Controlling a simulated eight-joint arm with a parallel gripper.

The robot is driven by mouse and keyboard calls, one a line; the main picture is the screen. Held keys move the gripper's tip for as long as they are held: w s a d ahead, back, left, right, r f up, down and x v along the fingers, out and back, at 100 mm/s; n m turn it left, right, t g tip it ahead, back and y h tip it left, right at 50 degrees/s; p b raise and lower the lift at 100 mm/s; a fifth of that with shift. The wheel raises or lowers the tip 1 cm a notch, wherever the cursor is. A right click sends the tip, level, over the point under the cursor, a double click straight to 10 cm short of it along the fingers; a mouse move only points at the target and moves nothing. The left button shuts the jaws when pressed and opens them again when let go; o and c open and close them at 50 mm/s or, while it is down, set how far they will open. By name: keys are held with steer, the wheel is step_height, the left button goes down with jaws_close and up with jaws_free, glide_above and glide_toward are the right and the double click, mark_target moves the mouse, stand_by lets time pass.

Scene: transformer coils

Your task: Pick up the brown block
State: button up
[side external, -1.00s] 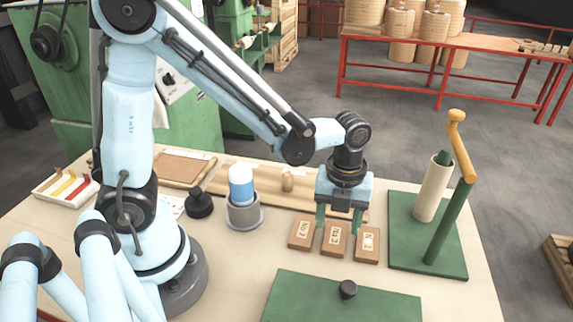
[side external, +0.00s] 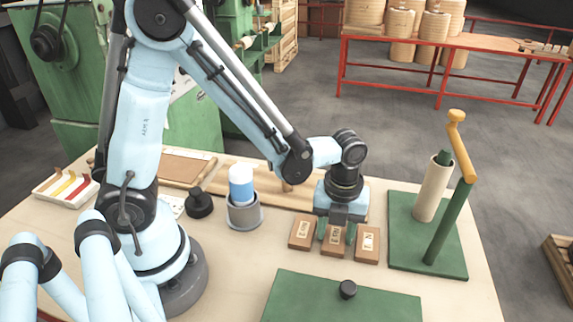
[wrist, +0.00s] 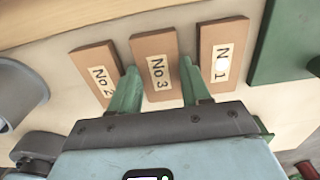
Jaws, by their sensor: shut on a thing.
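Three brown blocks with pale labels lie in a row on the table. The middle block (side external: 335,240) reads No 3 in the wrist view (wrist: 158,70). The block labelled No 2 (wrist: 97,72) is at its left in the wrist view, and the block labelled No 1 (wrist: 222,55) at its right. In the side view these are the left block (side external: 302,232) and the right block (side external: 367,243). My gripper (side external: 337,232) is down at the middle block, its green fingers (wrist: 158,82) on both sides of it, shut on it. The block still appears to rest on the table.
A green board (side external: 398,262) with a cream tube (side external: 433,190) and a yellow-topped post (side external: 450,220) stands at the right. A grey cup (side external: 243,213) holds a blue and white cylinder at the left. A green plate (side external: 300,300) with a black knob lies in front.

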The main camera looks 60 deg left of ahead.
steer(key=shift+r, duration=0.75)
step_height(320, 180, up, 2)
steer(key=shift+r, duration=0.15)
steer(key=s+d+r, duration=0.7)
steer(key=s+d, duration=0.1)
glide_above(368, 242)
step_height(368, 242, down, 3)
steer(key=shift+f, duration=3.05)
